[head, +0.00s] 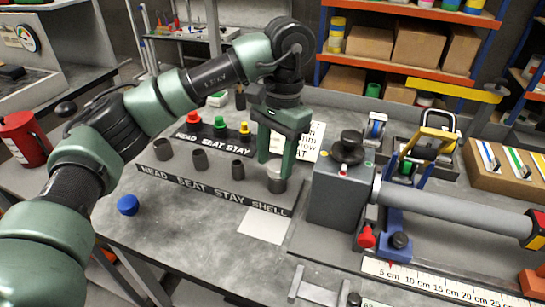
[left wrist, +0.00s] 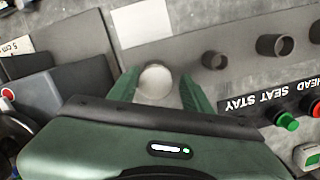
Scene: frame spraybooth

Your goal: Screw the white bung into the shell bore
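The white bung (left wrist: 155,80) shows as a pale round top between the fingertips of my left gripper (left wrist: 158,88) in the left wrist view. It sits in or on the mouth of the grey metal shell bore (head: 277,184), at the SHELL end of the labelled strip. How deep it sits is hidden. In the head view my left gripper (head: 277,160) points down with its green fingers on either side of the shell's top. The fingers look apart, with a narrow gap beside the bung. My right gripper is in neither view.
Dark open tubes (head: 200,160) stand left of the shell on the strip. Red, green and yellow plugs (head: 219,124) stand behind. A grey block (head: 338,198) with a long cylinder is close on the right. A blue cap (head: 128,205) lies on the open bench at left.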

